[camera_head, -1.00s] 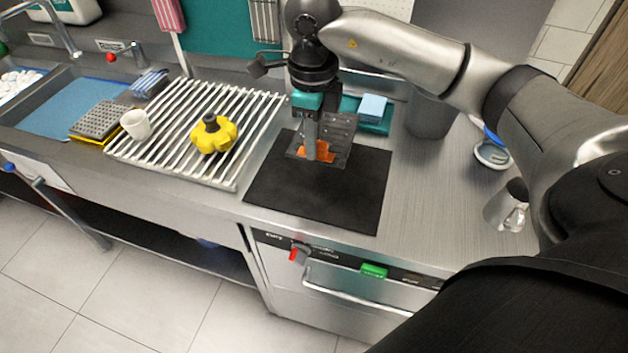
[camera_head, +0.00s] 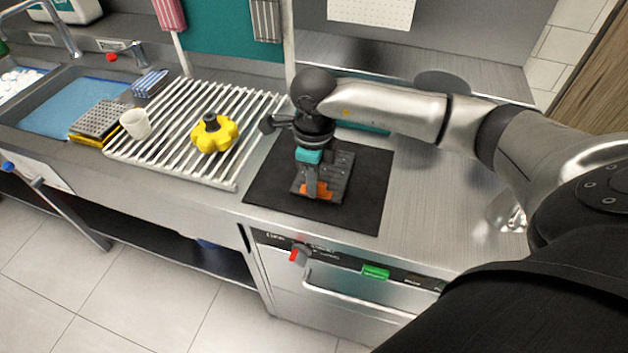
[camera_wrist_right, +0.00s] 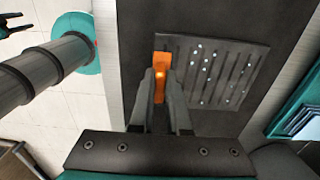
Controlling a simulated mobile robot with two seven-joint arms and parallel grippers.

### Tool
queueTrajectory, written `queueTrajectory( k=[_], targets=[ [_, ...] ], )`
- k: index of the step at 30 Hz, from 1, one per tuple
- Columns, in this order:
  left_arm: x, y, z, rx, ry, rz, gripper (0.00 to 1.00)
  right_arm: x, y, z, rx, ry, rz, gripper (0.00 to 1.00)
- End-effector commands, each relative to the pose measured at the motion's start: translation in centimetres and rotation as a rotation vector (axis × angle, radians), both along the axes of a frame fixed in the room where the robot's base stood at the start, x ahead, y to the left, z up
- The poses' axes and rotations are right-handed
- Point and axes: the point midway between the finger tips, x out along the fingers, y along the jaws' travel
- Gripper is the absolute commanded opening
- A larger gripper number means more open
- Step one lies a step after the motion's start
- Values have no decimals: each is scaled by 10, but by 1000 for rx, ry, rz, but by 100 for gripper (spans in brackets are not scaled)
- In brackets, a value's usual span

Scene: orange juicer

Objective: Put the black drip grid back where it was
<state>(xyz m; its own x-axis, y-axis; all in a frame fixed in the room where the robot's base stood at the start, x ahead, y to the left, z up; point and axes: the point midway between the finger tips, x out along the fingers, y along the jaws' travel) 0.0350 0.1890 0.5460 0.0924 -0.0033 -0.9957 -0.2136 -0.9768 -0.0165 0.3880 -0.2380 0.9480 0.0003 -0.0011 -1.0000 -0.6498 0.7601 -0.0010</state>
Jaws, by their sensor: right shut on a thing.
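The black drip grid (camera_head: 335,178) is a dark slotted plate with an orange tab (camera_head: 318,190) at its front edge. It is over the middle of the black mat (camera_head: 270,195); I cannot tell whether it touches the mat. My right gripper (camera_head: 312,190) points down and is shut on the orange tab. In the right wrist view the grid (camera_wrist_right: 220,72) shows pale drops on its slots, and the gripper fingers (camera_wrist_right: 160,98) pinch the orange tab (camera_wrist_right: 162,75).
A yellow lobed part (camera_head: 228,135) with a black knob lies on the metal rack (camera_head: 170,155), left of the mat. A white cup (camera_head: 134,123) stands on the rack's left side. A teal tray (camera_wrist_right: 290,110) holding blue cloth lies behind the mat. The counter right of the mat is clear.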

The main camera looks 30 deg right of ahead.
Motion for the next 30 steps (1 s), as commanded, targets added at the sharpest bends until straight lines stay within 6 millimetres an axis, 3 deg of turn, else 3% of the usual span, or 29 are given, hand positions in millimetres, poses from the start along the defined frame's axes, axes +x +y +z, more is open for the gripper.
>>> queueTrajectory(
  k=[3,4,12,22,30],
  targets=[
    [1,0,-3,0,-1,0,50,0,0,-3,-1,-1,0,0],
    [1,0,-3,0,-1,0,50,0,0,-3,0,0,0,16],
    [1,0,-2,0,-1,0,50,0,0,-2,0,0,-1,44],
    [1,0,1,0,-1,1,50,0,0,2,0,0,-1,44],
    [1,-1,5,0,-1,1,50,1,0,53,0,-5,0,44]
  ],
)
